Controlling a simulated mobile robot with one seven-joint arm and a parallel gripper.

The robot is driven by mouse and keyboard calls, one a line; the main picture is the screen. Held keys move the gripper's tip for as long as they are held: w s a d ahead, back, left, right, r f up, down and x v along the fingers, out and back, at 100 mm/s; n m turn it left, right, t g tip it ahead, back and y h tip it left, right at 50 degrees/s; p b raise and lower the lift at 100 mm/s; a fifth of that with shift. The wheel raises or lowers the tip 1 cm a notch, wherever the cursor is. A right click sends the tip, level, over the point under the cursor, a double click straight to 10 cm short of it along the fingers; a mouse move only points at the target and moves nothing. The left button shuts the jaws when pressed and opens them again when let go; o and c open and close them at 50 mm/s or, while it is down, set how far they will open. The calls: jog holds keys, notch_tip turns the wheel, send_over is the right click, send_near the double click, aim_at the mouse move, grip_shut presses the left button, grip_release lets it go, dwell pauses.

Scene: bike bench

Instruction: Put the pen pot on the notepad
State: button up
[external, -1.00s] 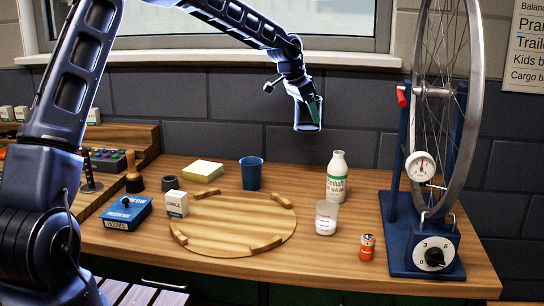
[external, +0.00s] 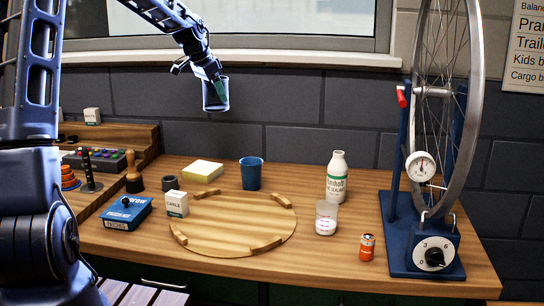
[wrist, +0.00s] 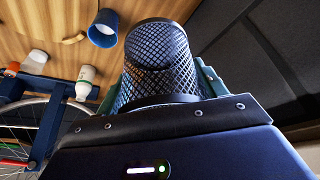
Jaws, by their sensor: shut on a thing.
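My gripper (external: 214,88) is shut on the pen pot (external: 217,96), a dark mesh cup, and holds it in the air in front of the back wall, above the bench. In the wrist view the pen pot (wrist: 157,62) sits between the fingers, and its mesh wall shows clearly. The notepad (external: 202,171) is a pale yellow square block lying on the bench at the back, below and slightly left of the held pot. I cannot make out the notepad in the wrist view.
A blue cup (external: 251,174) stands right of the notepad. A cable box (external: 176,203) and a round wooden board (external: 232,230) are in front. A white bottle (external: 337,178), a jar (external: 326,217), a battery (external: 367,247) and the wheel stand (external: 420,240) are to the right.

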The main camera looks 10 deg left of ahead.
jog(key=s+a, duration=0.1)
jog(key=a, duration=0.4)
send_over(203, 167)
jog(key=shift+n, duration=0.3)
notch_tip(203, 167, down, 20)
jog(key=shift+s+a+r, duration=0.1)
jog(key=shift+r, duration=0.15)
jog(key=shift+f, duration=0.1)
jog(key=o, duration=1)
